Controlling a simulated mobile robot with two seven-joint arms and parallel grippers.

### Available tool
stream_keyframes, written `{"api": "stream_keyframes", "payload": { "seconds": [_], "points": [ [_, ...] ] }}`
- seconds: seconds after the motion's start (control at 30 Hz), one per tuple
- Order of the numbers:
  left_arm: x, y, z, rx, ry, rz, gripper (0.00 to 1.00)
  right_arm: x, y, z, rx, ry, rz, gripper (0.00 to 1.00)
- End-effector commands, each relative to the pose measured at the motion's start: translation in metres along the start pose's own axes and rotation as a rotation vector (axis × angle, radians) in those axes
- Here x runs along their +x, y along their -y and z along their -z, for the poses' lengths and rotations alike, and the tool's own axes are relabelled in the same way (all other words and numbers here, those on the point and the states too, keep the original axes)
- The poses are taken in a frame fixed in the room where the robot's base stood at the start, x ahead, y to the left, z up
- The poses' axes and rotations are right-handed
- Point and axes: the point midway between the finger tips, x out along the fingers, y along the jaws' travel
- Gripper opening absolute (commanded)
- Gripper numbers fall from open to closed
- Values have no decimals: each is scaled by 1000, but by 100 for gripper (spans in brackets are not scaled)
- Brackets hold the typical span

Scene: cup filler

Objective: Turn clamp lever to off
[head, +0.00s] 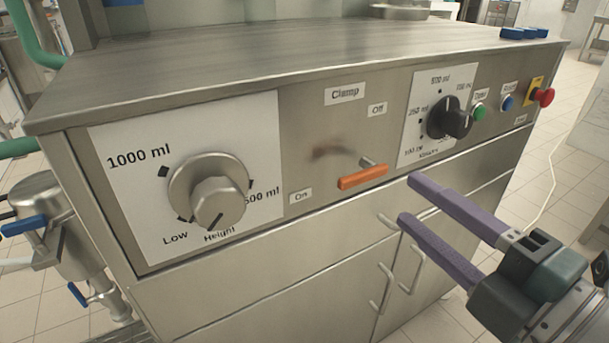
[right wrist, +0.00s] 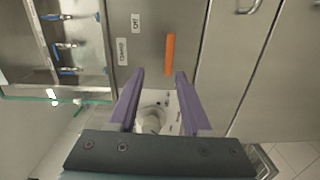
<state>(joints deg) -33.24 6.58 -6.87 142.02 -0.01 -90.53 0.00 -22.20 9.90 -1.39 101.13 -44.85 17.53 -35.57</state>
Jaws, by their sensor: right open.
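The clamp lever has an orange handle (head: 362,177) on the front panel, below the "Clamp" label (head: 345,93). It lies nearly level, its left end toward the "On" label (head: 301,196); the "Off" label (head: 377,109) is above it. My right gripper (head: 409,199) is open and empty, to the right of the handle and apart from it in the head view. In the right wrist view, the orange handle (right wrist: 170,53) lies beyond the two purple fingers (right wrist: 160,73), toward the right one. My left gripper is not in view.
A large grey knob (head: 209,192) is on the panel at left. A black volume dial (head: 447,119) is close above the right fingers, with green, blue and red buttons (head: 546,97) farther right. Cabinet door handles (head: 385,285) stick out below.

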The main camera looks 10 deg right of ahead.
Motion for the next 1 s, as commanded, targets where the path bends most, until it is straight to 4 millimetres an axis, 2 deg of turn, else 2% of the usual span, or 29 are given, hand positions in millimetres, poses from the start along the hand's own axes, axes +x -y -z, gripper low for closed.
{"api": "stream_keyframes", "payload": {
  "seconds": [0.03, 0.1, 0.27, 0.7, 0.83, 1.0],
  "points": [
    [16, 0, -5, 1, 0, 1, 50, 0, 17, 2, -17, -18, -5, 49],
    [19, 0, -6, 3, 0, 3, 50, 0, 20, 5, -34, -37, -11, 49],
    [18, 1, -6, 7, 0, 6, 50, 10, 19, 7, -45, -49, -16, 49],
    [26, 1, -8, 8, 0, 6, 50, 86, 18, 11, -42, -46, -15, 49],
    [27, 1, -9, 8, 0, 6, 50, 96, 18, 11, -40, -46, -14, 49],
    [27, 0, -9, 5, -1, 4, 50, 100, 17, 12, -40, -46, -14, 49]
  ]
}}
